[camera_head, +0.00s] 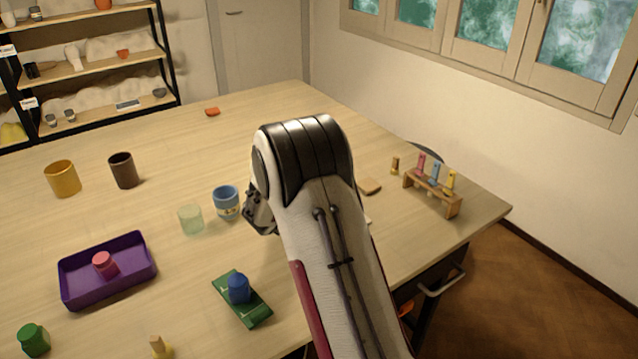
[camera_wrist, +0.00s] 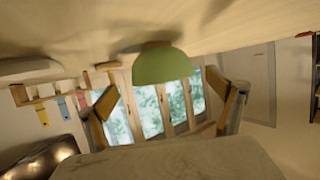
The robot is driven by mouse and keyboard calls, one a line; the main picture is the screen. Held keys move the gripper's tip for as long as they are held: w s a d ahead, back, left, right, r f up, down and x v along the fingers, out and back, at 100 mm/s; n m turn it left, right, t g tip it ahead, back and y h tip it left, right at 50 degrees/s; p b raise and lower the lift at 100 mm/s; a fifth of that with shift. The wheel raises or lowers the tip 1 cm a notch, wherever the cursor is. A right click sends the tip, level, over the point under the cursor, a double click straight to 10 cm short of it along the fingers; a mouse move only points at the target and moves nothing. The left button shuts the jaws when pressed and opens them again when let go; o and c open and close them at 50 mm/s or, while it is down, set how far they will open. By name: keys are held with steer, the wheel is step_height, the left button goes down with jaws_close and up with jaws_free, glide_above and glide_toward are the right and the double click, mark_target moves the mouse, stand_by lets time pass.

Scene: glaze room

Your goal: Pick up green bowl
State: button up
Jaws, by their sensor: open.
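The green bowl (camera_wrist: 162,66) shows in the wrist view, where the picture is upside down with the table at the top. It stands upright on the table, with a brown patch at its base. My gripper (camera_wrist: 166,88) is open, with one finger on each side of the bowl's outline in the picture. No contact shows, and the bowl appears to lie beyond the fingertips. In the head view the bowl is hidden behind my arm, and only part of my gripper (camera_head: 259,209) shows at the arm's left side.
A blue cup (camera_head: 226,203) and a pale green glass (camera_head: 191,219) stand left of my gripper. A green block with a blue jar (camera_head: 239,288) and a purple tray (camera_head: 108,271) are nearer. A wooden rack (camera_head: 434,194) with coloured pieces is right. The far table is mostly clear.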

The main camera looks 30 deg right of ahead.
steer(key=shift+x, duration=2.55)
steer(key=shift+a+f, duration=0.1)
steer(key=shift+a, duration=0.05)
steer(key=c, duration=1.4)
